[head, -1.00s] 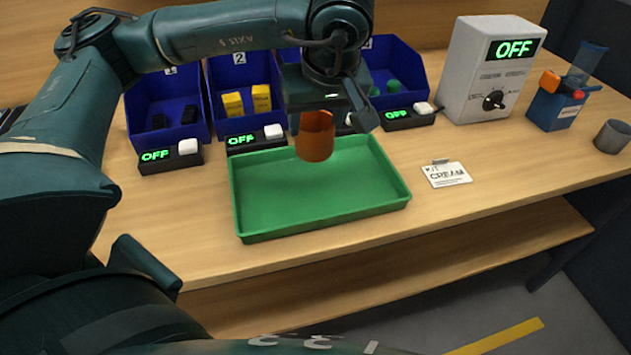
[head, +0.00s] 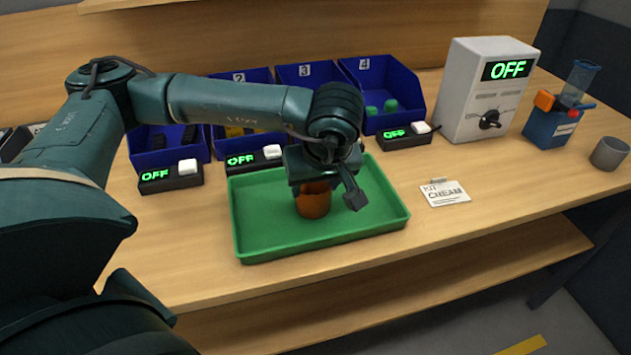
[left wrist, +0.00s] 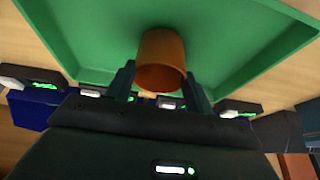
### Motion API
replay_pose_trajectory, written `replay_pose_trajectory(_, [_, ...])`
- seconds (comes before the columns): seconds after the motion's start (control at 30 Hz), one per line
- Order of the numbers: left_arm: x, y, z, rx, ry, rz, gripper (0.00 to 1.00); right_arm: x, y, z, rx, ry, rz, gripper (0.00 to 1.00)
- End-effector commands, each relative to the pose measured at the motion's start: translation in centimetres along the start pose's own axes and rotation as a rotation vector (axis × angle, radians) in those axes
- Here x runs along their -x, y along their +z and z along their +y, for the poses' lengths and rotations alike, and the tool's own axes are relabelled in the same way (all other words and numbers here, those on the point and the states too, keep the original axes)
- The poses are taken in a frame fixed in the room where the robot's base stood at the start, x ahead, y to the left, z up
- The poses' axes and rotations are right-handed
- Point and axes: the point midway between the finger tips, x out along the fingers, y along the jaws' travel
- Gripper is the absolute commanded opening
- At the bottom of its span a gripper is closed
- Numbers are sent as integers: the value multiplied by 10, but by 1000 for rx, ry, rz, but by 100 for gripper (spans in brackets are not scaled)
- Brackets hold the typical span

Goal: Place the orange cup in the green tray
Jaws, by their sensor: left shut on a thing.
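The orange cup (head: 313,201) is inside the outline of the green tray (head: 262,240), near its middle. It looks upright and at or just above the tray floor; I cannot tell whether it touches. My left gripper (head: 318,186) is over the cup and shut on it, hiding its upper part. In the left wrist view the cup (left wrist: 161,58) sits between the two fingers (left wrist: 160,82), with the green tray (left wrist: 95,35) beyond it. My right gripper is not in view.
Blue bins stand behind the tray, such as bin 4 (head: 388,98), with OFF switch boxes (head: 405,135) before them. A white machine (head: 487,90), a blue device (head: 556,120), a grey cup (head: 609,153) and a card (head: 444,193) are to the right. Bare table lies around the card.

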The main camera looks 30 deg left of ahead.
Motion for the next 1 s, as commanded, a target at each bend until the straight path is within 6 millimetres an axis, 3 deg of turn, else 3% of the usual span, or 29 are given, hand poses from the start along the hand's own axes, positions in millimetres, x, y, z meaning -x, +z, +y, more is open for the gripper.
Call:
replay_pose_trajectory(0.3, [-1,1,0,-1,0,-1,74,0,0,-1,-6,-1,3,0])
replay_pose_trajectory(0.67, [8,-1,1,-1,3,1,74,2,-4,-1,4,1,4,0])
replay_pose_trajectory(1.0, [78,0,1,-3,5,2,74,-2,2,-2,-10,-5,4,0])
